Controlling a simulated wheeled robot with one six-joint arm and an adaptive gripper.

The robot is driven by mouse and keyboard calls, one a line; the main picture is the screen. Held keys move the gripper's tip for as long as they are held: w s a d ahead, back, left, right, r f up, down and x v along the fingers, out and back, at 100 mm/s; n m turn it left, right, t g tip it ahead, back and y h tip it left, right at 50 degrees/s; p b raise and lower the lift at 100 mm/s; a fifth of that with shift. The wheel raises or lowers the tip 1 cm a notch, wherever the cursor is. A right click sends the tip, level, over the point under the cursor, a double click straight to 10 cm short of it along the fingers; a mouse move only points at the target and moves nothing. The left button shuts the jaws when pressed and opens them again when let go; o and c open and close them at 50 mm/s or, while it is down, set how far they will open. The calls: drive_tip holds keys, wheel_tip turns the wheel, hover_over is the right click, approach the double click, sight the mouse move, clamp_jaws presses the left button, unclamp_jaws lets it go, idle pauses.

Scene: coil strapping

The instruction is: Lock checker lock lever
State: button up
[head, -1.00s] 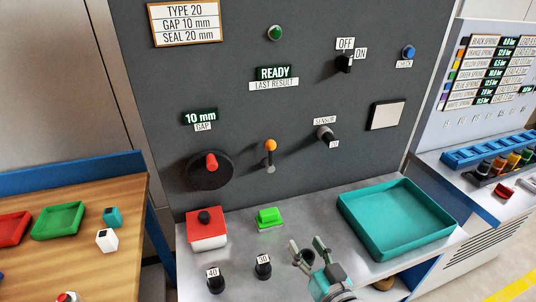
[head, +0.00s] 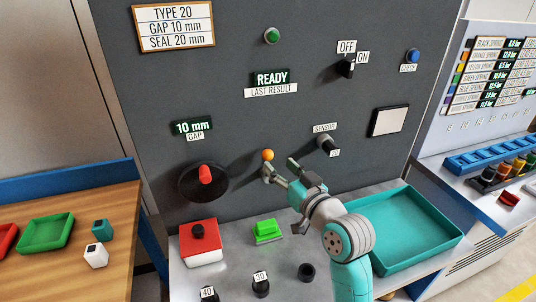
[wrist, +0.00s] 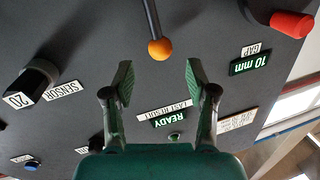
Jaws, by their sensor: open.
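The lock lever, a thin stem with an orange ball knob (head: 267,155), stands on the grey panel (head: 222,105) below the last-result display. In the wrist view the knob (wrist: 160,50) and its dark stem lie just past the fingertips, between the lines of the two fingers. My gripper (head: 280,168) is open and empty in front of the panel, just beside the knob in the head view. Its two fingers (wrist: 158,76) are spread wide in the wrist view. One finger hides the lower part of the lever in the head view; contact cannot be told.
A red gap knob (head: 205,174) sits left of the lever, and a black sensor knob (head: 328,144) to its right. Below are a red box (head: 200,248), a green block (head: 267,230), several dark cylinders and a teal tray (head: 450,240) partly behind my arm.

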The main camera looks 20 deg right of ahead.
sight(271, 157)
drive_tip(key=w, duration=0.3)
drive_tip(key=w+a, duration=0.1)
drive_tip(key=w, duration=0.2)
drive_tip(key=shift+w+a, duration=0.15)
drive_tip(key=shift+w, duration=0.1)
clamp_jaws()
